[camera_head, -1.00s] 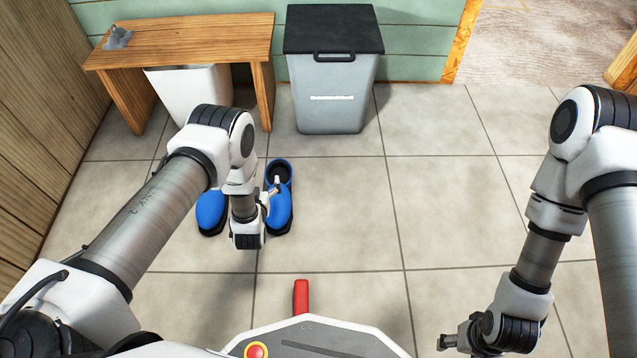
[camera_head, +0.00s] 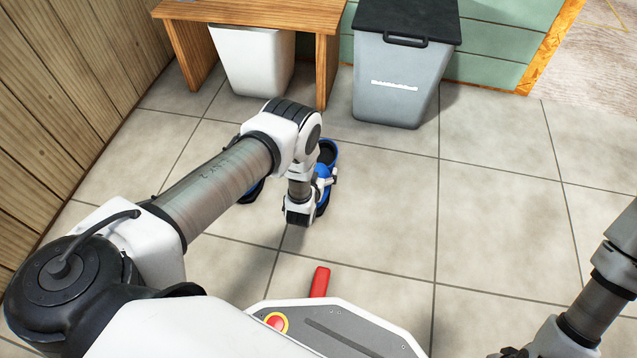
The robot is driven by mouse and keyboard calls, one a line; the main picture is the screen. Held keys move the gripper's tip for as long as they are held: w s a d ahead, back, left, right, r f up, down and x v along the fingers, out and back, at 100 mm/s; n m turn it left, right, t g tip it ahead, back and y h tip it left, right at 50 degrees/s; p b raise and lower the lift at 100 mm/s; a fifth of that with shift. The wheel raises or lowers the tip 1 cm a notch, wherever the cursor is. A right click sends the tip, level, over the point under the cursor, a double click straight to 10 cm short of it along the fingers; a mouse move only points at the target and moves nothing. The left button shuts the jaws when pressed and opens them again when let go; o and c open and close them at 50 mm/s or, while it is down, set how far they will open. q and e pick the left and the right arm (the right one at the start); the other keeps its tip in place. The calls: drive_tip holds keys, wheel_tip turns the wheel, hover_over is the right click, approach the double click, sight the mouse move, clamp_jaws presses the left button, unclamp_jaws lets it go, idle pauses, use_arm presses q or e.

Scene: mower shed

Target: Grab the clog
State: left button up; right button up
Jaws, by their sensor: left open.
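A pair of blue clogs with dark insides sits on the tiled floor. The right clog (camera_head: 328,150) shows beside and behind my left wrist. The left clog (camera_head: 254,190) is mostly hidden behind my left arm, with only a blue sliver showing. My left gripper (camera_head: 326,182) is open at the right clog, its finger parts over the blue upper. I cannot tell whether it touches the clog. My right gripper (camera_head: 512,352) is cut by the bottom edge, away from the clogs, and its jaw state is unclear.
A wooden bench (camera_head: 262,14) stands behind the clogs with a white bin (camera_head: 252,62) under it. A grey bin (camera_head: 395,85) with a black lid stands to its right. A plank wall (camera_head: 75,90) closes the left. Floor to the right is clear.

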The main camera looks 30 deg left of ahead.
use_arm(q)
drive_tip(key=shift+r, duration=0.1)
clamp_jaws()
